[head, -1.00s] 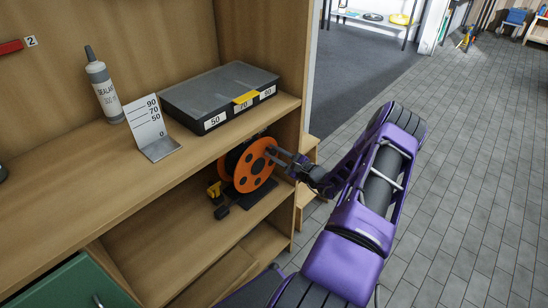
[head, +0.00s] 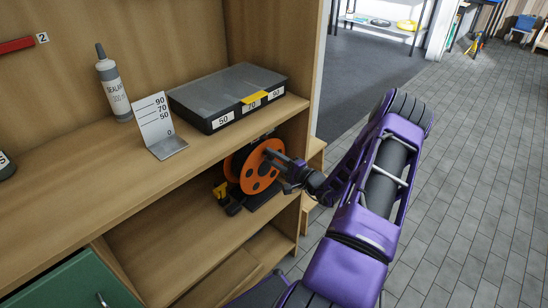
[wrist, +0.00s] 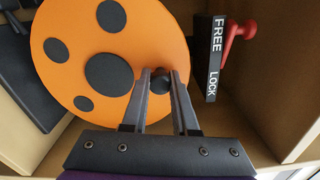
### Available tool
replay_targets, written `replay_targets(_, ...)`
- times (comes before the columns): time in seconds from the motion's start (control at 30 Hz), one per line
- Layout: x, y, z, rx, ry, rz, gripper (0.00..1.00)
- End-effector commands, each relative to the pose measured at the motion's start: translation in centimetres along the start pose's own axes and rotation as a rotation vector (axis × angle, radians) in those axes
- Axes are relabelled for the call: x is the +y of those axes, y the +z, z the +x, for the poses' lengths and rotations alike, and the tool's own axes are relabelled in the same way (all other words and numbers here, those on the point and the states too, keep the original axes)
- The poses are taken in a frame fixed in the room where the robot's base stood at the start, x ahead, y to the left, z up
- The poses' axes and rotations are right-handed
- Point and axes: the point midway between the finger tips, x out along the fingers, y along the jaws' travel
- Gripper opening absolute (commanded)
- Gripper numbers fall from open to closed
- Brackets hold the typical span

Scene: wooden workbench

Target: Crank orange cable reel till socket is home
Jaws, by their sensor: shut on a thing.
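The orange cable reel (head: 259,184) stands upright on the shelf under the bench top. It fills the left of the wrist view (wrist: 80,45), with dark round holes and a black hub. My gripper (head: 273,158) reaches in from the right. In the wrist view its fingers (wrist: 161,78) are shut on the small black crank knob (wrist: 160,85) near the disc's lower right edge. A yellow piece (head: 220,190) and a black block (head: 233,208), perhaps the socket, are at the reel's lower left. Whether they touch is unclear.
A red lever (wrist: 238,27) stands beside the FREE end of a FREE/LOCK plate (wrist: 215,60), right of the reel. The shelf's side wall (wrist: 285,60) is close by. Above are a grey case (head: 225,92), a scale plate (head: 156,120) and a sealant bottle (head: 113,90).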

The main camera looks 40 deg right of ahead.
Motion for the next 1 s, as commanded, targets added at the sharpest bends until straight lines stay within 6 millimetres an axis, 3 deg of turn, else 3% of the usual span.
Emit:
replay_targets(0.53, 0.07, 0.2, -0.02, -0.001, 0.001, -0.025, 0.0)
replay_targets(0.57, 0.07, 0.2, -0.02, -0.001, 0.001, -0.025, 0.31)
replay_targets(0.7, 0.07, 0.19, -0.01, 0.0, 0.001, -0.025, 0.56)
replay_targets(1.0, 0.04, 0.15, -0.08, 0.0, 0.0, -0.025, 0.57)
